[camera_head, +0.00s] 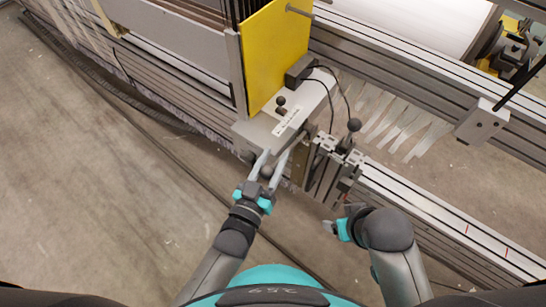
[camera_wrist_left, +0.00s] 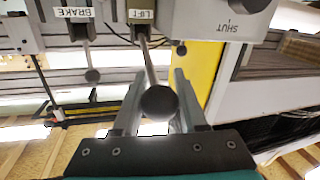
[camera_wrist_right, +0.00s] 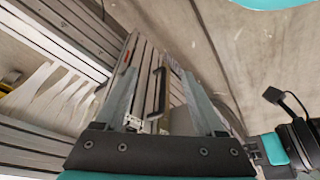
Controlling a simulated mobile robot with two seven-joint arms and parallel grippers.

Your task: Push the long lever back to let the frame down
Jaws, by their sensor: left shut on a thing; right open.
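The long lever is a metal rod with a dark ball knob (camera_wrist_left: 159,103), below a "LIFT" label (camera_wrist_left: 141,14) in the left wrist view. My left gripper (camera_wrist_left: 159,75) has a finger on each side of it and is shut on it. In the head view the knob (camera_head: 266,172) shows between the fingers of my left gripper (camera_head: 271,155), at the front edge of the grey plate. My right gripper (camera_head: 336,217) is open and empty, below the metal block; its spread fingers also show in the right wrist view (camera_wrist_right: 160,75). The frame itself cannot be made out clearly.
A shorter lever (camera_wrist_left: 92,75) hangs under a "BRAKE" label beside the long one. A yellow panel (camera_head: 275,52) stands behind the grey plate (camera_head: 254,131). A metal block (camera_head: 325,170) with an upright knob (camera_head: 354,125) is to the right. Open floor (camera_head: 90,190) lies left.

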